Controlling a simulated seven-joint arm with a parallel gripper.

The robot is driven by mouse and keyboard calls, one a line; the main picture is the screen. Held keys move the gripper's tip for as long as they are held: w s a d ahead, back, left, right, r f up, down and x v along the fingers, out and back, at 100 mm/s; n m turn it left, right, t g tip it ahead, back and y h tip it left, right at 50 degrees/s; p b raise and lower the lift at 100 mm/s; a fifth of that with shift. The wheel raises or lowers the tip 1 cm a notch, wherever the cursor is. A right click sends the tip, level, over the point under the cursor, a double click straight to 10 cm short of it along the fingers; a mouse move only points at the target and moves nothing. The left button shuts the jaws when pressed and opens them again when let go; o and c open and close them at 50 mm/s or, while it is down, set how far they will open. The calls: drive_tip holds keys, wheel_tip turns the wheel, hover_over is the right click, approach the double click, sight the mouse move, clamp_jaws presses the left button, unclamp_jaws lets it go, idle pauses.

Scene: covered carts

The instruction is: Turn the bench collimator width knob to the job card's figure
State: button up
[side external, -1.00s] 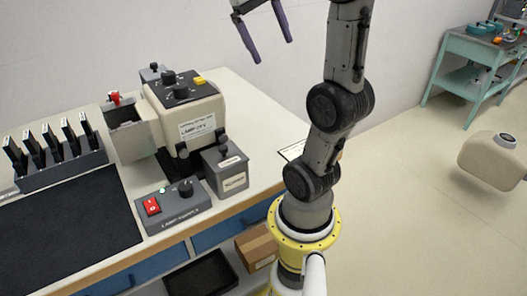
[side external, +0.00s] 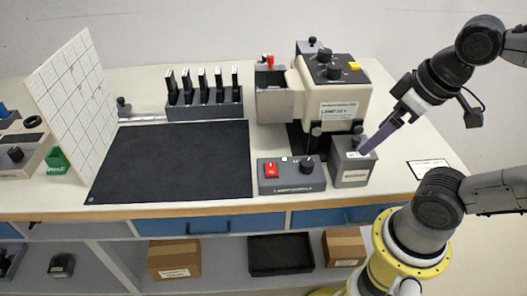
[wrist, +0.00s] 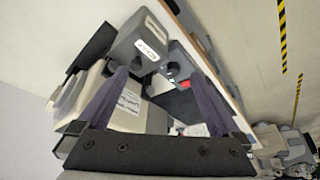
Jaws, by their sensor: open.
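A small grey box (side external: 353,177) stands at the bench's right, with labels too small to read; its top knob, seen earlier, is mostly hidden now. I cannot tell from the lettering whether it is the collimator. It also shows in the wrist view (wrist: 130,45). My gripper (side external: 367,150) is open, its purple fingertips close to the top of this box; contact cannot be told. In the wrist view my gripper (wrist: 160,80) has its fingers apart with nothing held. A white card (side external: 429,170) lies flat to the right; its writing is unreadable.
A beige lamp housing (side external: 345,92) with black top knobs stands behind the box. A lamp supply (side external: 291,186) with a red switch and knob (side external: 307,167) is just left. A slotted rack (side external: 205,111) and black mat (side external: 190,168) lie further left. A grid board (side external: 70,95) stands upright.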

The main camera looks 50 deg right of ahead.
drive_tip(key=shift+w+a+f+t, duration=0.2)
drive_tip(key=shift+w+f+t, duration=0.1)
drive_tip(key=shift+w+f, duration=0.1)
drive_tip(key=shift+w+a+r, duration=0.1)
drive_tip(key=shift+w, duration=0.2)
drive_tip(key=shift+c, duration=1.1)
drive_tip(key=shift+s, duration=0.2)
drive_tip(key=shift+c, duration=1)
wheel_tip(320, 180, up, 20)
drive_tip(key=n+g, duration=0.2)
drive_tip(key=g, duration=0.3)
hover_over(335, 66)
wheel_tip(335, 66, down, 13)
drive_tip(key=shift+f, duration=0.15)
